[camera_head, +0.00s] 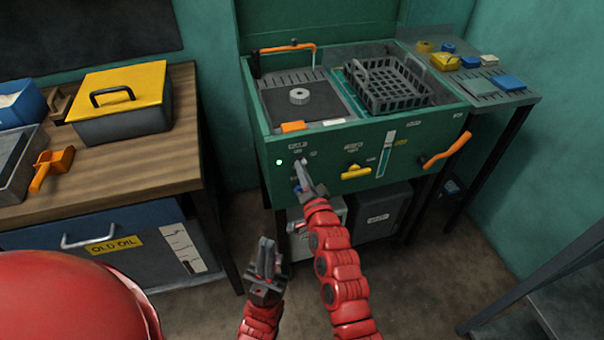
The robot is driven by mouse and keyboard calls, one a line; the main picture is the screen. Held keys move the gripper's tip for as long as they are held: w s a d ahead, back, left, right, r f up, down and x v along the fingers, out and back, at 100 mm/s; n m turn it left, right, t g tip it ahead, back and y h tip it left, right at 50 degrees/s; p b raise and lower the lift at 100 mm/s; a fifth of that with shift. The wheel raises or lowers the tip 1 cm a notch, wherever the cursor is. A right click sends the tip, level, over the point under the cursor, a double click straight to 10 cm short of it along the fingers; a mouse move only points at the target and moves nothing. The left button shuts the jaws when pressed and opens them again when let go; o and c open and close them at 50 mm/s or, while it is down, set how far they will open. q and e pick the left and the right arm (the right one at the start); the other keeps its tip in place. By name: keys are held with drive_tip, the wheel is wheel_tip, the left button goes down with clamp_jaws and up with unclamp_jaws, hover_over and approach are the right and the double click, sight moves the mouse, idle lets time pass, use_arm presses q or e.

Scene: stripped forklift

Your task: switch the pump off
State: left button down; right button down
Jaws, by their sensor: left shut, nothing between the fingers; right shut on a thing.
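The green parts washer (410,150) stands against the back wall, with small controls and labels on its front panel. A small green light (279,162) is lit at the panel's left. My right gripper (301,170) reaches up to the panel just right of this light. It is shut on a small switch there, which the fingers mostly hide. The label above is too small to read, and I cannot tell the switch's position. My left gripper (267,250) is shut and empty, lower and to the left, apart from the washer.
The panel also has a yellow handle (355,172) and an orange lever (447,150). A black basket (388,88) sits in the washer. A wooden bench (185,140) with a yellow-lidded box (120,95) stands left. A side shelf (520,98) is at right.

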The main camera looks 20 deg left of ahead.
drive_tip(key=shift+f+n+b, duration=0.1)
drive_tip(key=shift+n+b, duration=2.35)
drive_tip(key=shift+n, duration=3.05)
drive_tip(key=c, duration=0.9)
unclamp_jaws()
drive_tip(key=shift+s+d, duration=0.1)
drive_tip(key=v, duration=1.7)
drive_tip(key=shift+s+d, duration=0.1)
